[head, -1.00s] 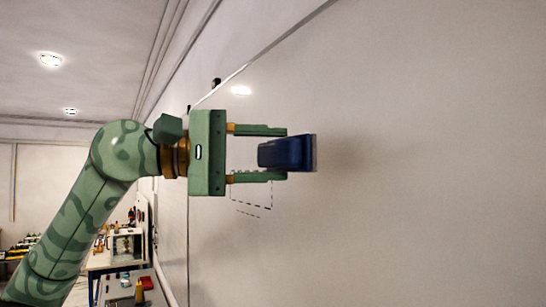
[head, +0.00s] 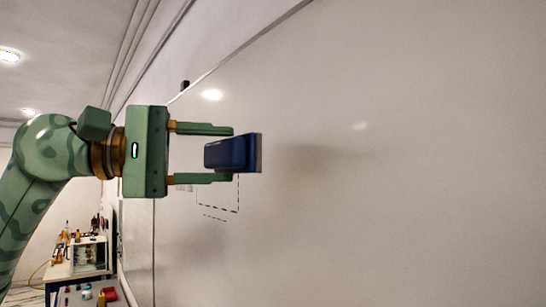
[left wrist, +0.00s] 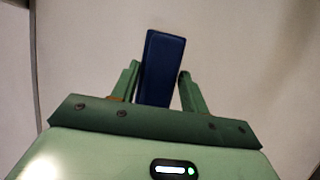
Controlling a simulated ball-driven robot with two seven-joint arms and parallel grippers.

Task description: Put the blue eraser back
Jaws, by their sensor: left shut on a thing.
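The blue eraser (head: 230,153) is a dark blue block with a thin grey pad on its right face, in the middle of the head view. My left gripper (head: 218,154) is shut on it, one finger above and one below. In the left wrist view the eraser (left wrist: 163,62) stands between the two fingers (left wrist: 160,88) and reaches past their tips. The pad faces the whiteboard (head: 400,200); I cannot tell whether it touches the board. My right gripper is not in view.
Dashed marks (head: 218,210) are on the board just below the gripper. A small black clip (head: 185,86) is at the board's upper edge. A workbench with several items (head: 85,270) stands at the lower left. The board to the right is clear.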

